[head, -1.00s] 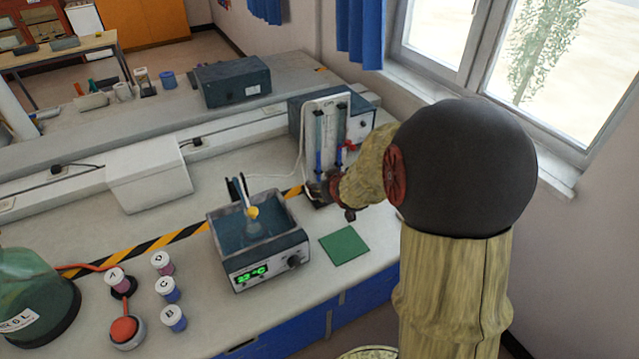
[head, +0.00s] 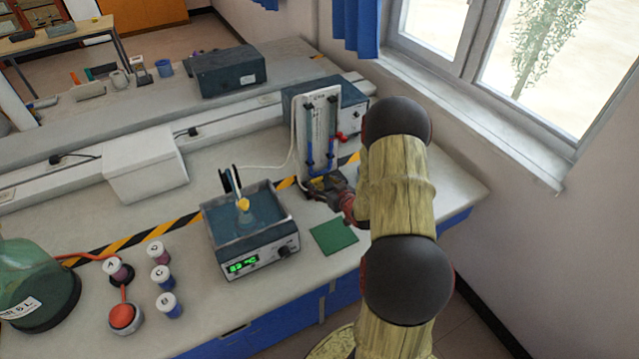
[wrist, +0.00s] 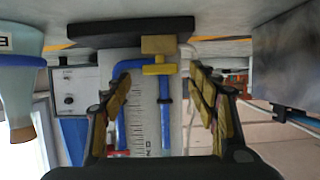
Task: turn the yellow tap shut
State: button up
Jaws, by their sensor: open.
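The yellow tap (wrist: 160,69) shows in the wrist view as a short bar lying crosswise below a brass-coloured block (wrist: 159,45), in front of the gauge panel (wrist: 149,125) with its scale and blue tubes. My gripper (wrist: 160,80) is open, with one padded finger left and one right of the tap, and a gap on both sides. I cannot tell whether the fingertips reach as deep as the tap. In the head view, my gripper (head: 326,186) is at the foot of the upright gauge panel (head: 320,125); the tap cannot be picked out there.
A water bath (head: 275,255) holding a flask stands left of my gripper, with a green mat (head: 333,237) in front. A grey-blue instrument box (head: 354,118) stands behind the panel. Lidded jars (head: 161,277) stand at the front left. The bench right of my arm is clear.

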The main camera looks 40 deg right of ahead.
aim_at(317, 181)
jog(key=shift+x, duration=1.2)
jog(key=shift+c, duration=1.1)
jog(key=c, duration=0.9)
jog(key=shift+c, duration=0.2)
